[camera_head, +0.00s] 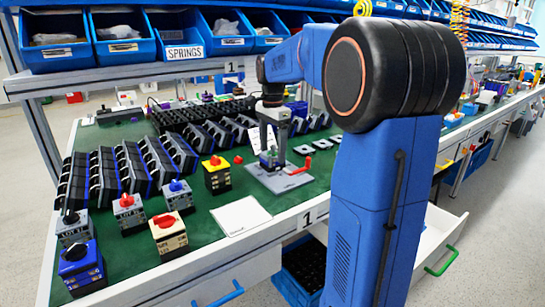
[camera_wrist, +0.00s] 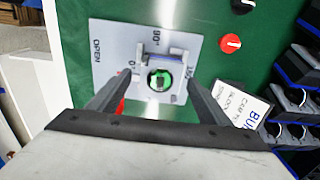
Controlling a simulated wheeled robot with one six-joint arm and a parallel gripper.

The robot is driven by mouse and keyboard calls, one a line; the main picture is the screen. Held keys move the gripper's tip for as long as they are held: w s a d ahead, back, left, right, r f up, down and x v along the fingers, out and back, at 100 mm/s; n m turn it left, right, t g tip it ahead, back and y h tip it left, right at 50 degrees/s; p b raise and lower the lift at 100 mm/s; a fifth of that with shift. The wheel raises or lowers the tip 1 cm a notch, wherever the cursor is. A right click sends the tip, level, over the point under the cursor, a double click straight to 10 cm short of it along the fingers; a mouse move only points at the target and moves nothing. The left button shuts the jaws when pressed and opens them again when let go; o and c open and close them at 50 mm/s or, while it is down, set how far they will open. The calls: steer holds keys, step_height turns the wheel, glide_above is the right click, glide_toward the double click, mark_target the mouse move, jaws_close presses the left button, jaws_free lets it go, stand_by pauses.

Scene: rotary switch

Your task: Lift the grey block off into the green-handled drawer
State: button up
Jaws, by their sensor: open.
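A small pale-grey block (camera_wrist: 161,77) with a green ring and dark centre on top sits in a fixture on the grey plate (camera_wrist: 110,52), marked OPEN, 0° and 90°. In the head view the plate (camera_head: 296,184) lies on the green mat, with a red lever (camera_head: 299,171) at its side. My gripper (camera_head: 270,150) points down over the fixture. Its open fingers (camera_wrist: 163,90) stand on either side of the block, and I cannot tell whether they touch it. The green-handled drawer (camera_head: 436,228) is pulled out at right, its green handle (camera_head: 442,261) below the bench edge.
Several grey-bodied switches with coloured knobs stand at front left, including a blue-knobbed one (camera_head: 179,196). A white card (camera_head: 240,216) lies on the mat. Rows of black units (camera_head: 130,170) fill the back left. A blue-handled drawer (camera_head: 226,296) is at front.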

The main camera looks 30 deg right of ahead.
steer(key=c, duration=1.3)
step_height(320, 180, up, 10)
steer(key=shift+r, duration=0.1)
steer(key=shift+r, duration=4.15)
